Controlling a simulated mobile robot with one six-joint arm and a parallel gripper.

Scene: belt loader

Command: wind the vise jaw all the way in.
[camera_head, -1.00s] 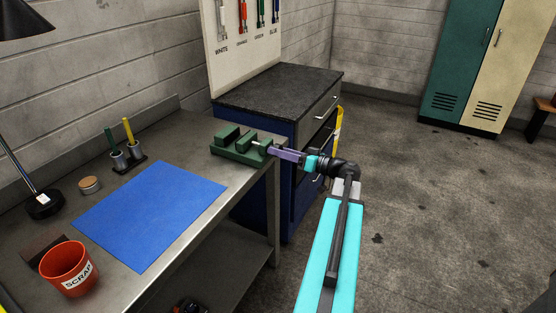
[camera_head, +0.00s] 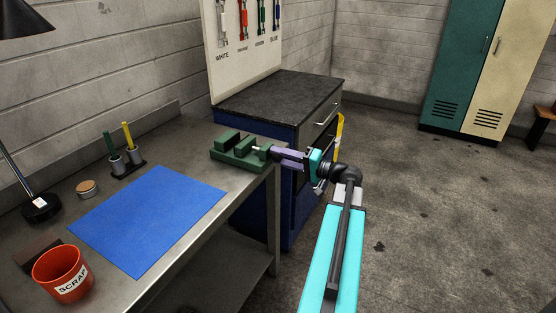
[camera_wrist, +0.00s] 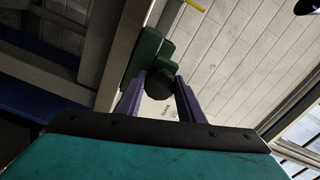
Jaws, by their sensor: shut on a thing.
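The green vise (camera_head: 232,160) sits at the far right corner of the metal workbench, its screw end facing my arm. Its two jaw blocks stand up from the base; a small gap seems to show between them. My gripper (camera_head: 273,153), with purple fingers, reaches in from the right at the screw end. In the wrist view my gripper (camera_wrist: 160,95) is shut on a dark round knob (camera_wrist: 160,84), one finger on each side. The green vise body (camera_wrist: 143,58) shows behind the knob. The head view mostly hides the knob behind the fingers.
A blue mat (camera_head: 148,218), a red scrap bin (camera_head: 62,274), two cups with a green and a yellow stick (camera_head: 127,135), and a round lidded tin (camera_head: 87,188) are on the bench. A blue cabinet (camera_head: 270,125) stands close behind the vise. Floor to the right is open.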

